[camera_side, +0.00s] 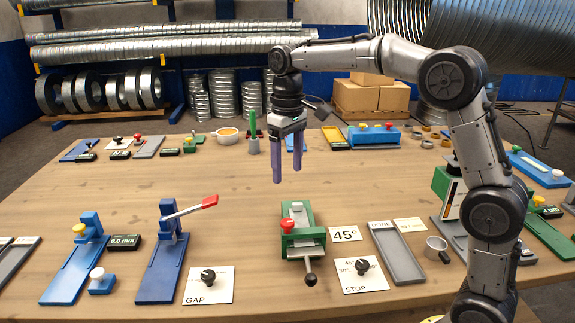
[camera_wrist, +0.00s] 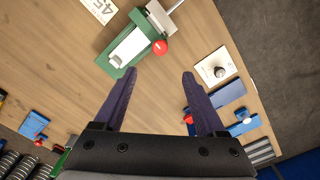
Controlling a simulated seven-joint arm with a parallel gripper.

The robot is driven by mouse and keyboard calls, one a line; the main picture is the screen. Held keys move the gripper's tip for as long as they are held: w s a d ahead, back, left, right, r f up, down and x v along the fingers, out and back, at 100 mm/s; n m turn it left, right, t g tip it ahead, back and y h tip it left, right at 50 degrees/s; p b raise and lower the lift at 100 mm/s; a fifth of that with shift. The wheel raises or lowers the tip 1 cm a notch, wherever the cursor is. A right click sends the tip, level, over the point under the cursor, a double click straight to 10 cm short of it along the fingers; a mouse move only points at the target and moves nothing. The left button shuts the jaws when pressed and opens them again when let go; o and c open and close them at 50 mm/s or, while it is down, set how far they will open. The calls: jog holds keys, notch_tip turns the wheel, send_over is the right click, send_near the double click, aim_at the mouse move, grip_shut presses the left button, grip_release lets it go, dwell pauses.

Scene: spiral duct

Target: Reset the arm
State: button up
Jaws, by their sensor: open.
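My gripper (camera_side: 288,160) hangs from the arm above the middle of the wooden table, pointing down. Its two purple fingers are apart with nothing between them. In the wrist view the open fingers (camera_wrist: 160,95) also show, with bare table between them. A green vise-like fixture (camera_side: 302,238) with a red knob stands on the table in front of the gripper, apart from it. The fixture also shows in the wrist view (camera_wrist: 118,58), beyond the fingertips.
A blue stand with a red-tipped lever (camera_side: 165,250) is at left front. The table's middle (camera_side: 220,190) is clear.

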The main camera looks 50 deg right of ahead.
jog(key=s+a+r+t, duration=0.15)
jog(key=s+r, duration=0.25)
jog(key=s, duration=0.4)
jog(key=s+r+t, duration=0.2)
jog(key=s+r, duration=0.1)
jog(key=s, duration=0.4)
jog(key=s+f+t, duration=0.2)
jog(key=s+f, duration=0.8)
jog(key=s, duration=0.1)
jog(key=shift+s+a+f, duration=0.25)
jog(key=shift+s+a, duration=0.05)
